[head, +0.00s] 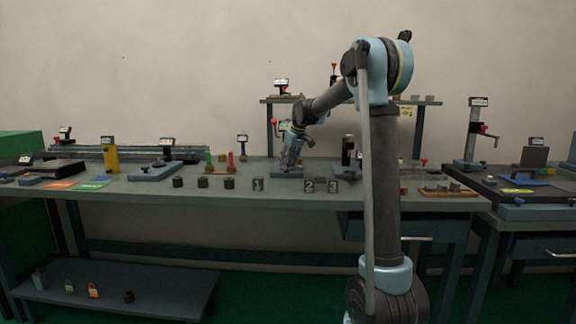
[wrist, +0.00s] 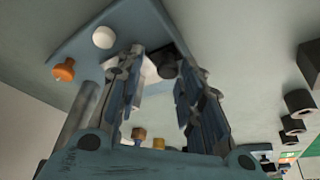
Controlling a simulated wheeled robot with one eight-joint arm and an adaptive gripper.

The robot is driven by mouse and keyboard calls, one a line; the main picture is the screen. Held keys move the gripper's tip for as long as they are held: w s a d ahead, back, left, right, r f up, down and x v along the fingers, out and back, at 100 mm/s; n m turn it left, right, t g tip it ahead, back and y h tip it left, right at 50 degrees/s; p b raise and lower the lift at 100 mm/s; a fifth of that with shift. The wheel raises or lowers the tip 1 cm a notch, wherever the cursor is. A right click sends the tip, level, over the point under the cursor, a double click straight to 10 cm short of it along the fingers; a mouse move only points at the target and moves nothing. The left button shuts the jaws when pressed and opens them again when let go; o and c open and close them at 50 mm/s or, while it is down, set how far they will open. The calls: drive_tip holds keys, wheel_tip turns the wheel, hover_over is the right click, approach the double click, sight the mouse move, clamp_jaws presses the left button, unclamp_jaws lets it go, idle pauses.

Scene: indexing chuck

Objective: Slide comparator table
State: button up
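The comparator stand is at mid-bench in the head view, partly hidden by my gripper (head: 290,165), which is low in front of it. In the wrist view its blue-grey base plate (wrist: 85,42) carries a white round piece (wrist: 104,37), an orange knob (wrist: 64,70) and a grey post (wrist: 80,110). A pale block (wrist: 152,76) and a dark round piece (wrist: 165,65) show near my fingertips, close to the plate. My gripper (wrist: 157,85) has its two fingers apart with a gap between them. I cannot tell whether either finger touches the pale block or which part is the sliding table.
Numbered dark blocks (head: 258,184) and several dark cylinders (head: 203,182) stand along the bench front (head: 140,192). A grey-based stand (head: 155,172) is to the left. A raised shelf (head: 420,102) is behind. A wooden tray (head: 447,191) lies to the right.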

drive_tip(key=shift+s, duration=0.2)
drive_tip(key=shift+r, duration=0.25)
drive_tip(key=v, duration=1.1)
drive_tip(key=shift+r, duration=0.15)
drive_tip(key=shift+d, duration=0.15)
drive_tip(key=s+d+f+m+h, duration=0.1)
drive_tip(key=s+d+f, duration=0.25)
drive_tip(key=s, duration=0.45)
drive_tip(key=s+d+f+m, duration=0.25)
drive_tip(key=s+d, duration=0.25)
drive_tip(key=s, duration=0.4)
drive_tip(key=s+d+f+m+h, duration=0.1)
drive_tip(key=s+d+f, duration=0.35)
drive_tip(key=s, duration=0.35)
drive_tip(key=s+d+f+m, duration=0.2)
drive_tip(key=s+d+f, duration=0.1)
drive_tip(key=s+f, duration=0.7)
drive_tip(key=s+d+f+m+g+h, duration=0.1)
drive_tip(key=s+d+f, duration=0.3)
drive_tip(key=s+f, duration=0.6)
drive_tip(key=s+m, duration=0.1)
drive_tip(key=s, duration=0.1)
drive_tip(key=shift+s, duration=0.3)
